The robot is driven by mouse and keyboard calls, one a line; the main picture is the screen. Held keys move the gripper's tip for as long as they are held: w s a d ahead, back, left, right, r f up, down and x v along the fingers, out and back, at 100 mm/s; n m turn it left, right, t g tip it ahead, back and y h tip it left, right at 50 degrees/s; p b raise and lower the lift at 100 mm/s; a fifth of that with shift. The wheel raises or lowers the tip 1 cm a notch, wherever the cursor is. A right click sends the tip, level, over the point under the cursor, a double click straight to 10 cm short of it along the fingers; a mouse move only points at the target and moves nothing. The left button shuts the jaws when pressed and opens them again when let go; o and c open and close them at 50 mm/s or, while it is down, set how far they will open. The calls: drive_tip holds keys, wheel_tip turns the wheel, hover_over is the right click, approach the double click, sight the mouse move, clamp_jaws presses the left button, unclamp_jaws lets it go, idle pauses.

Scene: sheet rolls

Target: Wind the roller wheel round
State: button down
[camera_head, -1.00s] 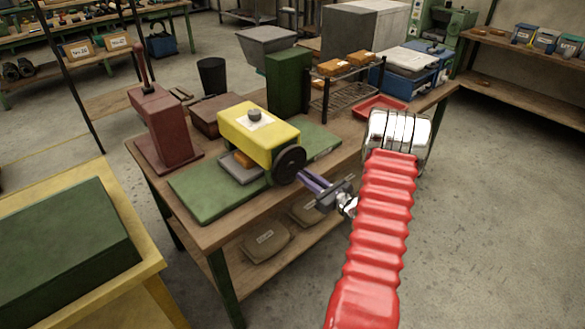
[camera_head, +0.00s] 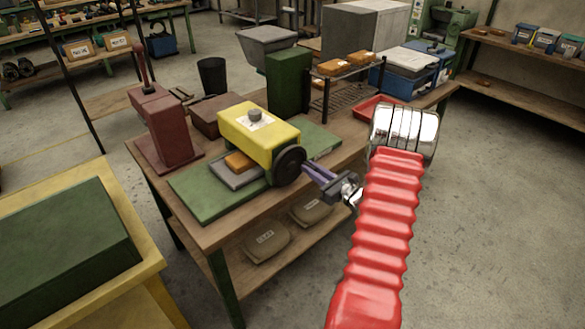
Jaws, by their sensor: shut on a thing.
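The roller machine has a yellow housing (camera_head: 262,134) with a grey knob on top and stands on a green base board (camera_head: 205,194) on the bench. Its dark roller wheel (camera_head: 289,166) is on the housing's right side, facing me. A grey slab (camera_head: 238,177) with an orange block (camera_head: 238,162) on it sticks out at the left, under the housing. My gripper (camera_head: 306,170), with purple fingers, reaches in from the right and is shut at the wheel's right edge. The exact part of the wheel between the fingers is too small to see.
A dark red press (camera_head: 160,127) stands left of the machine, a green block (camera_head: 288,82) behind it. A wire rack (camera_head: 350,98) with orange items and a red tray (camera_head: 374,108) are at the back right. A yellow-edged table (camera_head: 130,225) is at the near left.

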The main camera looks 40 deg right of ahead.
sight(303, 154)
drive_tip(key=shift+d+r, duration=0.2)
drive_tip(key=shift+r, duration=0.1)
drive_tip(key=shift+r, duration=1)
drive_tip(key=shift+a+r, duration=0.3)
drive_tip(key=shift+r, duration=0.65)
drive_tip(key=shift+a, duration=0.1)
